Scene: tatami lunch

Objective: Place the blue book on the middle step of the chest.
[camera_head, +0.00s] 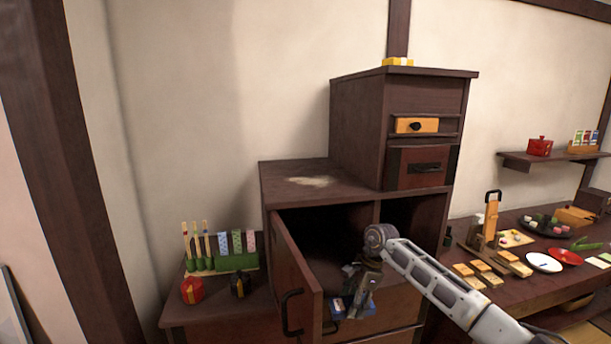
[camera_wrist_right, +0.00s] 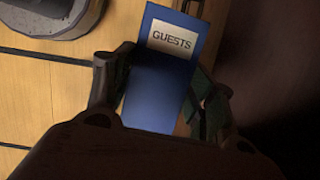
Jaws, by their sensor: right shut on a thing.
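The blue book (camera_wrist_right: 160,85) with a pale "GUESTS" label is held between the two fingers of my right gripper (camera_wrist_right: 160,95) in the wrist view. In the head view the book (camera_head: 338,309) shows small and blue at the right gripper (camera_head: 352,303), in front of the chest's lower front. The dark stepped chest (camera_head: 345,130) stands against the wall. Its middle step (camera_head: 285,178) has a bare top with a pale patch. The gripper is below that step, beside the open cupboard door (camera_head: 296,270). My left gripper is not in view.
The low step at left holds a rack of patterned strips (camera_head: 236,250), a red pot (camera_head: 192,290) and a dark pot (camera_head: 240,285). A yellow item (camera_head: 397,61) sits on the top step. A table with food and plates (camera_head: 543,262) stands at right.

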